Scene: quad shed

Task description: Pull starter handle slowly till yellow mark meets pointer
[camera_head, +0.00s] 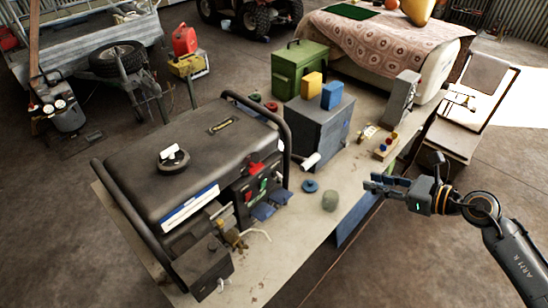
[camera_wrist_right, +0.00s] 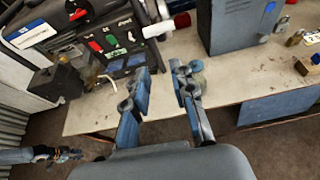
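The black generator (camera_head: 190,150) stands on the bench, with a control panel (camera_head: 254,190) of red and green parts. No yellow mark or pointer can be made out. My right gripper (camera_head: 371,184) is open and empty, off the bench's right edge; its parted fingers show in the right wrist view (camera_wrist_right: 161,76). What looks like my left gripper (camera_wrist_right: 65,154) is small at that view's lower left.
The bench (camera_head: 285,220) also carries a grey-blue box (camera_head: 315,128), a green case (camera_head: 298,68), a blue ring (camera_head: 310,186) and a greenish round object (camera_head: 330,200).

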